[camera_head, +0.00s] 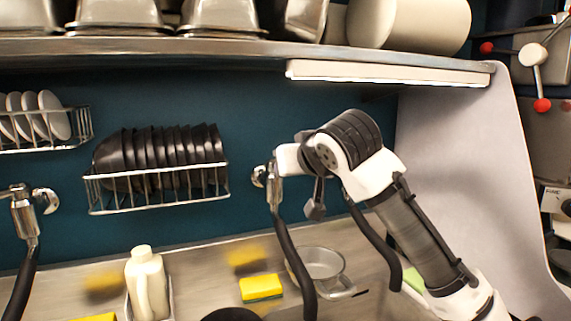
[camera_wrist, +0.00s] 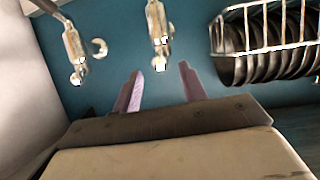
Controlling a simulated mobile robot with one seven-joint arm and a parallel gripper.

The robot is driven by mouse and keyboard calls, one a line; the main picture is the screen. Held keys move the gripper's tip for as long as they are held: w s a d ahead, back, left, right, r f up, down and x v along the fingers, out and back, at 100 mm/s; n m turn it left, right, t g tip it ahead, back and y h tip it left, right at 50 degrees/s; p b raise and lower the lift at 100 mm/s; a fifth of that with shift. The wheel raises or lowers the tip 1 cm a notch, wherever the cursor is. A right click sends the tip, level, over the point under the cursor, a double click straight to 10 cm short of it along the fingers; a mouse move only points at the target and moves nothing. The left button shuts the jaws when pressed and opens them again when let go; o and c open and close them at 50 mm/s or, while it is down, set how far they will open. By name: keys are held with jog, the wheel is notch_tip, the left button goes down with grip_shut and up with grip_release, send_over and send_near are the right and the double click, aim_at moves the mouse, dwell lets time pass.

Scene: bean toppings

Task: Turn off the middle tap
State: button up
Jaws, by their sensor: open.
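The middle tap (camera_head: 272,187) is a chrome wall fitting with a black hose, just right of the black bowls' rack. It also shows in the wrist view (camera_wrist: 158,30), beyond and in line with the gap between my fingers. Another tap (camera_wrist: 75,45) is left of it there; my arm hides that tap in the head view. A third tap (camera_head: 25,212) is at far left. My gripper (camera_wrist: 160,69) is open and empty, apart from the tap. In the head view, its fingers cannot be made out beside the middle tap. The handle position is unclear.
A wire rack of black bowls (camera_head: 160,165) hangs left of the middle tap. A metal shelf (camera_head: 200,48) runs above. On the counter are a white bottle (camera_head: 146,283), a yellow sponge (camera_head: 261,288) and a metal pan (camera_head: 322,265). A white side wall (camera_head: 460,170) bounds the right.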

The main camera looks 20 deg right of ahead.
jog(key=p+x, duration=0.1)
jog(key=x, duration=0.5)
jog(key=shift+w, duration=0.2)
grip_shut()
